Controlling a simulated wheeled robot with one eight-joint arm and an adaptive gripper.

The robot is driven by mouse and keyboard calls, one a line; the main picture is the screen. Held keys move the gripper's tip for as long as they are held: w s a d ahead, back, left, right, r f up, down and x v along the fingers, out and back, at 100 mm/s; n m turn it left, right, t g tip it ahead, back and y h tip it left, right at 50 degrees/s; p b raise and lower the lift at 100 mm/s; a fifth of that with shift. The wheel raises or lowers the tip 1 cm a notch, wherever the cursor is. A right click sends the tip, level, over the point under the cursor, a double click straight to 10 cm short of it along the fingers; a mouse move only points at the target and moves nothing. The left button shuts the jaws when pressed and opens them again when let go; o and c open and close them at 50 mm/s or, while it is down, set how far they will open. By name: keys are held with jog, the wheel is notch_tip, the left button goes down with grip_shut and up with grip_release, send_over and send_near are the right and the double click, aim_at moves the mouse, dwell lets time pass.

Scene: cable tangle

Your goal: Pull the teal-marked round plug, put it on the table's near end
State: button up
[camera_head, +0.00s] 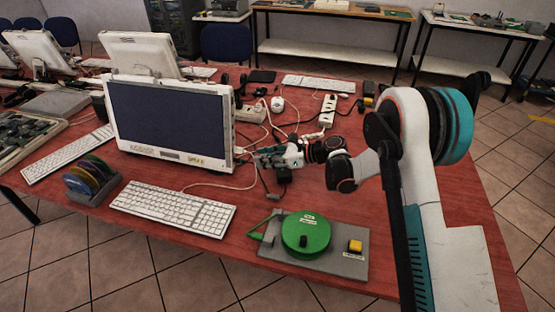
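My gripper (263,159) reaches in from the right and is just right of the monitor's lower right corner, among tangled cables. Its fingers are small and partly hidden, so I cannot tell whether they are open or shut, or hold anything. A dark block (284,174) with a cord shows just below it; I cannot tell whether it touches the gripper. A white power strip (328,110) lies behind the gripper, and another pale strip (250,114) lies behind the monitor's right edge. A white rounded item (278,104) lies between them. I cannot make out a teal mark on any plug.
The red table (190,262) carries a monitor (170,120), a white keyboard (173,208), a disc rack (92,178) and a grey board (350,266) with a green reel (305,234) and yellow button (355,246). Bare tabletop shows around the front keyboard and right of the board.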

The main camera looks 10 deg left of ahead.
jog(key=shift+f, duration=0.2)
jog(key=x, duration=0.5)
jog(key=shift+a+f+b, duration=0.15)
jog(key=shift+a+b, duration=0.2)
jog(key=shift+b, duration=0.05)
jog(key=shift+b+x, duration=0.4)
jog(key=shift+x, duration=0.6)
grip_shut()
